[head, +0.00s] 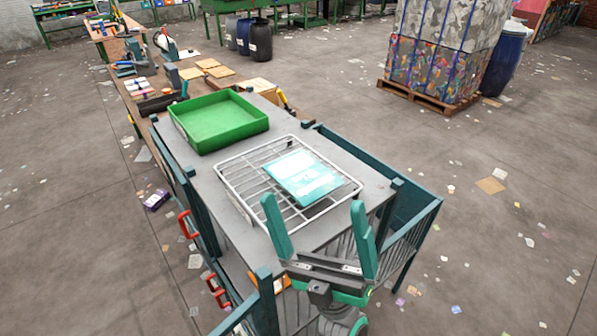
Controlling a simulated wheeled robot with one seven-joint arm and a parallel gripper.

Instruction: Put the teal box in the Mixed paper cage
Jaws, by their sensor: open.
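My gripper (314,219) is open and empty, with two teal fingers spread wide. In the picture it shows in front of the rack, below the box and apart from it. Teal-framed cages stand at the right side of the table (412,222) and along its left side (192,207). I cannot read any label, so I cannot tell which cage is Mixed paper.
A green tray (218,123), seemingly empty, sits behind the rack. A cluttered wooden bench (143,108) extends beyond it. A strapped bale on a pallet (429,97) and blue drums stand at the back. The floor at right is open with scattered scraps.

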